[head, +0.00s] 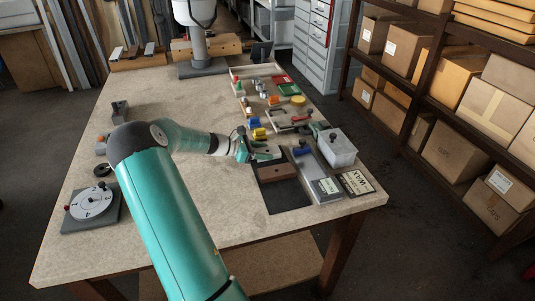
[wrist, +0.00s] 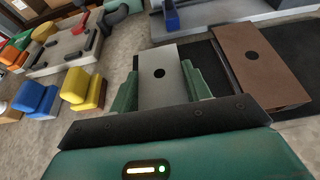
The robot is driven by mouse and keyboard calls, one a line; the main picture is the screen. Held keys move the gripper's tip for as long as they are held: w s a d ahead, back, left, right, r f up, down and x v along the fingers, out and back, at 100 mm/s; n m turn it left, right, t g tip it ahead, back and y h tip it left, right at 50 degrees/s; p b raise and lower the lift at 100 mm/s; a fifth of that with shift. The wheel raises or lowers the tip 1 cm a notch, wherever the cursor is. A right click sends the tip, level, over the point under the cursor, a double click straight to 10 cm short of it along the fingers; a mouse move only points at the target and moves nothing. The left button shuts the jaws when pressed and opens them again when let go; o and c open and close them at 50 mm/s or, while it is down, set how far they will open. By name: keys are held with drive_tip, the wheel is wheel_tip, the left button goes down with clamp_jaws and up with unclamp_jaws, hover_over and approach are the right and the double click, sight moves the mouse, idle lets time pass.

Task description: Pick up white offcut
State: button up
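The white offcut, a pale grey-white flat block with a dark round hole (wrist: 158,92), lies between the two green fingers of my gripper (wrist: 160,90) in the wrist view. One finger is along its left side and the other along its right side. They look close against it, but I cannot tell whether they press on it. In the head view my gripper (head: 258,154) is low over the far end of the dark mat (head: 288,200), and it mostly hides the offcut there.
A brown block with a hole (wrist: 262,62) lies close to the right of the offcut. Yellow (wrist: 82,86) and blue (wrist: 36,96) pieces stand to the left. A grey lidded box (head: 338,150) and a wax label card (head: 356,183) are at the table's right. The table's middle is clear.

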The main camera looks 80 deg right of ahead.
drive_tip(key=shift+c, duration=0.5)
drive_tip(key=shift+r, duration=0.1)
drive_tip(key=shift+r, duration=0.45)
wheel_tip(320, 180, up, 2)
drive_tip(key=shift+r, duration=0.1)
drive_tip(key=w+d+r, duration=0.6)
drive_tip(key=d+r, duration=0.3)
drive_tip(key=d, duration=0.3)
drive_tip(key=shift+w+d+r, duration=0.15)
drive_tip(key=shift+w+r, duration=0.2)
drive_tip(key=shift+w, duration=0.05)
